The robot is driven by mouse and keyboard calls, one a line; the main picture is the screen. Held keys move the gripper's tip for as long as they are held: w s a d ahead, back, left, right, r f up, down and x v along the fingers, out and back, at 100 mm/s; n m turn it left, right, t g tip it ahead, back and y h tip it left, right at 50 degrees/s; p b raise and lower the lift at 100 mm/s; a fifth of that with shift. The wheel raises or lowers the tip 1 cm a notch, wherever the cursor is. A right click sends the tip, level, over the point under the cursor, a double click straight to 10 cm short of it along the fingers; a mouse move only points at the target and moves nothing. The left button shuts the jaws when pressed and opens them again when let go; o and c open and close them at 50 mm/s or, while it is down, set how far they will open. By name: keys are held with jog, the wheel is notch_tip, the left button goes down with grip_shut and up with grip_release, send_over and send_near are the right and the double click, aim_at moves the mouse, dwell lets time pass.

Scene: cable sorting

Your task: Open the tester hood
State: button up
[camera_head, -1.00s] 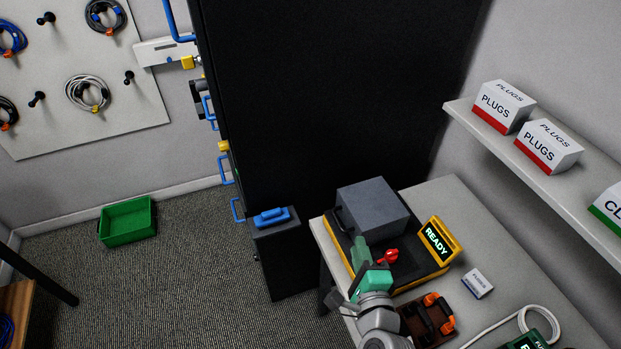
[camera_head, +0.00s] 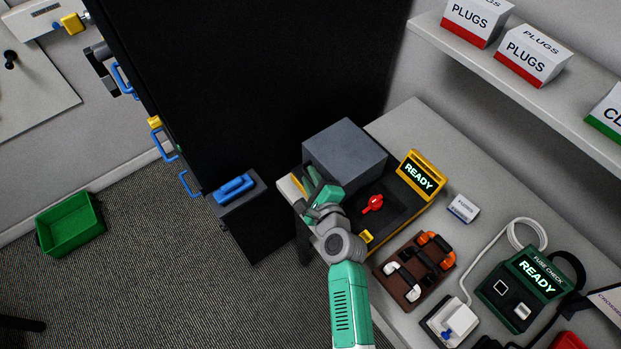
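The tester has a yellow-edged black base (camera_head: 397,207) with a lit READY sign (camera_head: 419,174) and a red switch (camera_head: 372,203). Its hood (camera_head: 345,155), a plain dark grey box, sits down over the back left part of the base and looks closed. A dark handle shows on the hood's left-hand face, partly hidden by my arm. My gripper (camera_head: 312,182), green and grey, is at that face, close against the handle. The fingertips are small and overlap the dark handle, so I cannot tell whether they grip it.
A black cabinet (camera_head: 260,80) with blue handles stands behind and left of the table. A brown tray (camera_head: 425,285) of connectors and a green fuse checker (camera_head: 522,285) lie on the right. Plug boxes (camera_head: 531,55) stand on a wall shelf. A green bin (camera_head: 70,224) is on the floor.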

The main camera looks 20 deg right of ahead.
jog(key=shift+w, duration=0.2)
grip_shut()
